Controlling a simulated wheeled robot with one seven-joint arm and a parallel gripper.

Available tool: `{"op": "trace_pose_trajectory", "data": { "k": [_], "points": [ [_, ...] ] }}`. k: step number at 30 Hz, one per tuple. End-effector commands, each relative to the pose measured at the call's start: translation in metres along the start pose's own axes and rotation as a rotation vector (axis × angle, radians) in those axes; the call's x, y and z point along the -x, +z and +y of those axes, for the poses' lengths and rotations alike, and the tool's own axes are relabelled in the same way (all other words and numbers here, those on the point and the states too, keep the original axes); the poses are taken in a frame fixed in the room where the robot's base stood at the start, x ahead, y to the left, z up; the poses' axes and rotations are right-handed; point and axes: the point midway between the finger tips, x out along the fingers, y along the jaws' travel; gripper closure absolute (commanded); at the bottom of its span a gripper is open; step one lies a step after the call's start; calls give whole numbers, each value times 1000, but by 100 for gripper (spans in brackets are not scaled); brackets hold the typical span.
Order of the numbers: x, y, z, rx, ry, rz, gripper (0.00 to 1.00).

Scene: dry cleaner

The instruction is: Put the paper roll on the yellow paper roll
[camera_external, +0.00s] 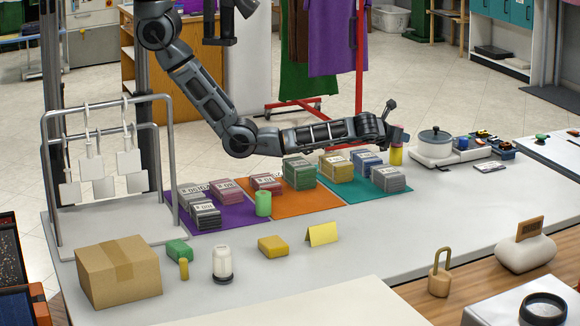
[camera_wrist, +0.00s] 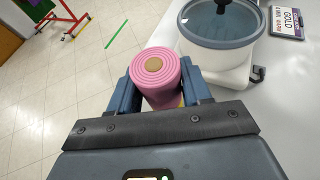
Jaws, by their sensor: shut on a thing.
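The pink paper roll (camera_wrist: 160,75) is upright between the fingers of my gripper (camera_wrist: 158,88), which is shut on it in the wrist view. In the external view my gripper (camera_external: 398,136) is at the far edge of the counter, and its fingers largely hide the pink roll. The yellow paper roll (camera_external: 396,157) stands upright directly below my gripper there. A sliver of yellow shows below the pink roll in the wrist view. The pink roll looks lined up over the yellow one; I cannot tell whether they touch.
A white pot with a grey rim (camera_external: 435,147) stands close to the right of my gripper. Labelled bundles lie on purple, orange and teal mats (camera_external: 375,190) to the left.

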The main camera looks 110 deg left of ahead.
Motion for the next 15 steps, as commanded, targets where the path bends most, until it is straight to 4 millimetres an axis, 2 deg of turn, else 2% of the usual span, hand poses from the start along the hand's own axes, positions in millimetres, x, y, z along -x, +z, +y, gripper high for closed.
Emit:
{"op": "trace_pose_trajectory", "data": {
  "k": [11, 12, 15],
  "points": [
    [-2, -4, 0, 0, 0, -1, 82],
    [-2, -4, 0, 1, 0, -1, 49],
    [-2, -4, 0, 1, 0, -1, 40]
  ]
}}
